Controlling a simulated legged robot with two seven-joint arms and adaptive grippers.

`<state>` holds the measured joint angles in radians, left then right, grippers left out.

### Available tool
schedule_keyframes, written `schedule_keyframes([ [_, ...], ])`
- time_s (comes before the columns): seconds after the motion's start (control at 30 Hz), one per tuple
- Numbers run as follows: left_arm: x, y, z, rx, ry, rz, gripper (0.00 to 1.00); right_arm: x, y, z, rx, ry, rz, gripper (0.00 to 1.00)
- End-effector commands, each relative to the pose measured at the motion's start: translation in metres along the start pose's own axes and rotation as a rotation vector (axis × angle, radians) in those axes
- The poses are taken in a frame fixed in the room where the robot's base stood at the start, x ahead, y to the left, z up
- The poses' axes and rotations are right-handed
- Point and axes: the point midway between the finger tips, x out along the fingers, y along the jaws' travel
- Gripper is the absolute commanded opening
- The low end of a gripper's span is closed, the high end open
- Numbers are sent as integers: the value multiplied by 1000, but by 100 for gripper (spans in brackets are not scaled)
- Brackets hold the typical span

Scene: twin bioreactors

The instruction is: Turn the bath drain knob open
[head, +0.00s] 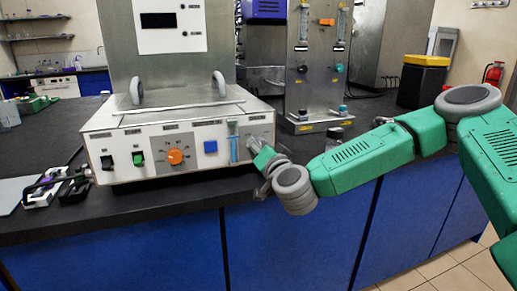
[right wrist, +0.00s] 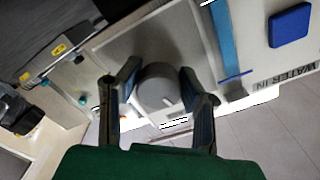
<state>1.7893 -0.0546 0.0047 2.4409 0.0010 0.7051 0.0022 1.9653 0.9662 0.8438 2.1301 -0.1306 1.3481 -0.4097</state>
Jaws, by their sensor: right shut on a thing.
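The bath drain knob (right wrist: 158,86) is a round grey knob with a small pale mark, on a grey plate of the panel. In the right wrist view it sits between the two dark fingers of my right gripper (right wrist: 160,100), which is shut on it. In the head view my right gripper (head: 262,178) is at the right end of the white bath unit's front panel (head: 190,135); the wrist hides the knob there. My left gripper is in neither view.
Left of the knob are a blue level strip (head: 234,150), a blue square button (head: 210,146), an orange dial (head: 175,156) and two switches. Dark clamp-like items (head: 70,185) lie on the black counter at left. A steel valve panel (head: 318,70) stands behind right.

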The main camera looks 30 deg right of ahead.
Motion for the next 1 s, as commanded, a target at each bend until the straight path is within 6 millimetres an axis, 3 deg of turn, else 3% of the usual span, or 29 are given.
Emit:
schedule_keyframes([
  [1.0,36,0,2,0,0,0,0,0,2,1,913,3,10,4],
])
